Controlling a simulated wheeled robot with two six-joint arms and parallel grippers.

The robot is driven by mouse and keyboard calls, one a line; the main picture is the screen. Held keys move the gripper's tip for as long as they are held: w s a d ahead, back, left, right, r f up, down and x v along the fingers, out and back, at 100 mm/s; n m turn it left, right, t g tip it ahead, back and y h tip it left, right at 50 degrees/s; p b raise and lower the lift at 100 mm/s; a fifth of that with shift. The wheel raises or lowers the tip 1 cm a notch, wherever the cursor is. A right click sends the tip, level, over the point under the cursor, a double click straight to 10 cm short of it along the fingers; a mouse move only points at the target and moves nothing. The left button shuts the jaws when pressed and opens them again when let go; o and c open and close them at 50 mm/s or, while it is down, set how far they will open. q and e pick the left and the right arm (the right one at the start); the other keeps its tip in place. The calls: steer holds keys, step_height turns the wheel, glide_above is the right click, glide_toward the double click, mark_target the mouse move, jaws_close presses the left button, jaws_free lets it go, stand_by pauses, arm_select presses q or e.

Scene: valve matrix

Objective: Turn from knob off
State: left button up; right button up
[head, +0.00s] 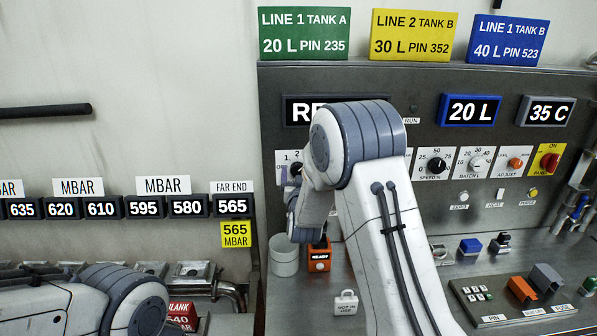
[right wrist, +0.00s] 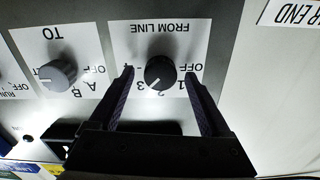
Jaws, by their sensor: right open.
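The from knob (right wrist: 160,72) is a round black dial on a white plate marked FROM LINE, seen upside down in the right wrist view. Its plate has OFF and several numbers around the dial; the white pointer mark aims toward the 3, away from OFF. My right gripper (right wrist: 159,76) is open, with one dark finger on each side of the knob. I cannot tell whether the fingers touch it. In the head view my right arm hides most of this plate (head: 283,158). My left gripper is out of view.
A grey TO knob (right wrist: 58,74) sits beside the from knob. In the head view, other dials such as the speed knob (head: 436,165) and a red panel switch (head: 549,162) are to the right. A grey cup (head: 285,262) and an orange block (head: 319,258) stand below.

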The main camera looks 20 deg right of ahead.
jaws_close()
